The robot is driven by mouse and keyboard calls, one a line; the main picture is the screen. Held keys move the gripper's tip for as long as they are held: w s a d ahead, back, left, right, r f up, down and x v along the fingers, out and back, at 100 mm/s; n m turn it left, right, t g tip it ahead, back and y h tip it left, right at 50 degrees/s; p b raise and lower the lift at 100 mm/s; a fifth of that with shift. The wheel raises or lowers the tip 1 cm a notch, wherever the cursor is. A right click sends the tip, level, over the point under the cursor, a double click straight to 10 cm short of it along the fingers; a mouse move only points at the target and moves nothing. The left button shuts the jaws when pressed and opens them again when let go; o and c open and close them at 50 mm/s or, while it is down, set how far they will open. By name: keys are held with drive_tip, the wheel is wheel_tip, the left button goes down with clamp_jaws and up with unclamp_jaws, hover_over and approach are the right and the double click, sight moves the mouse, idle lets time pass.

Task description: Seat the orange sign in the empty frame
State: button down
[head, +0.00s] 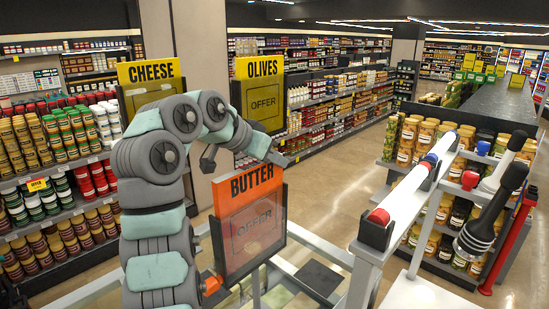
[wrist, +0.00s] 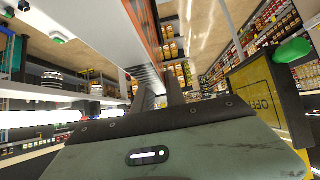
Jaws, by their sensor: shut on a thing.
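The orange sign (head: 250,225), headed BUTTER with OFFER below, stands upright at the lower centre of the head view. In the wrist view its orange edge (wrist: 143,22) rises between my fingers. My gripper (wrist: 156,88) is shut on the sign. In the head view my arm bends over the sign's top from the left, and my fingers are hidden.
A yellow CHEESE sign (head: 148,72) and a yellow OLIVES sign (head: 260,66) stand behind; the OLIVES panel also shows in the wrist view (wrist: 257,92). A white rail with red and blue parts (head: 412,185) is at right. Stocked shelves (head: 65,170) line the left.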

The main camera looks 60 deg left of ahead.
sight(247, 167)
drive_tip(key=shift+f+b, duration=0.65)
drive_tip(key=shift+f, duration=0.4)
drive_tip(key=c, duration=1.3)
unclamp_jaws()
drive_tip(key=shift+v, duration=2.4)
drive_tip(key=shift+s+r, duration=0.35)
drive_tip(key=shift+s, duration=0.05)
drive_tip(key=shift+b+v, duration=0.55)
drive_tip(key=shift+v, duration=2)
drive_tip(key=shift+w+d, duration=0.1)
